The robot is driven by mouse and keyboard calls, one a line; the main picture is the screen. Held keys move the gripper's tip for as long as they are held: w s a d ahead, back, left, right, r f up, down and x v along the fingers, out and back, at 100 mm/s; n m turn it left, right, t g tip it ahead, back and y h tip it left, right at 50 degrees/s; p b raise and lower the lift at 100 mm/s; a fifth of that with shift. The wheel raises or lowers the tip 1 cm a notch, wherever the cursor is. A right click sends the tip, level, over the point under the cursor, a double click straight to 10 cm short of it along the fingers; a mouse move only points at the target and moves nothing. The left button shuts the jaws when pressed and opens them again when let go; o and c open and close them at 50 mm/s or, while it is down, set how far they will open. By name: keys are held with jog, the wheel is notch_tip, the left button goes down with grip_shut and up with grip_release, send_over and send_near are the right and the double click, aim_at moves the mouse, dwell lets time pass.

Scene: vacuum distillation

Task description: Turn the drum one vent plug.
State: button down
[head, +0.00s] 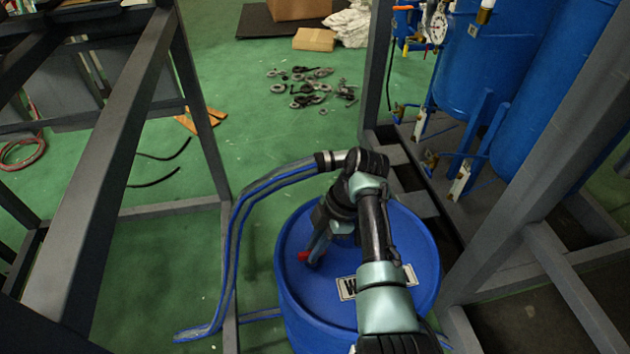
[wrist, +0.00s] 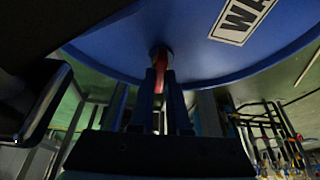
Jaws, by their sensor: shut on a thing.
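The blue drum (head: 300,310) stands upright on the floor, with a white label (head: 347,288) on its top; part of the label also shows in the wrist view (wrist: 242,18). A red vent plug (head: 304,256) sits on the drum top near its left edge. My gripper (head: 315,252) reaches down over the drum top and is shut on the plug. In the wrist view, the red plug (wrist: 160,72) shows between the two fingers of my gripper (wrist: 160,88). Much of the plug is hidden by the fingers, and my arm covers the middle of the drum top.
A clear hose with blue stripes (head: 238,228) runs from a fitting above the drum to the floor at left. A grey steel frame (head: 80,190) stands at left. Another frame (head: 555,170) and blue tanks (head: 540,85) stand at right. Loose metal parts (head: 310,88) lie behind on green floor.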

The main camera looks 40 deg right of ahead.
jog(key=c, duration=0.9)
grip_release()
jog(key=p+v, duration=0.2)
jog(key=v, duration=1.1)
jog(key=shift+p, duration=0.35)
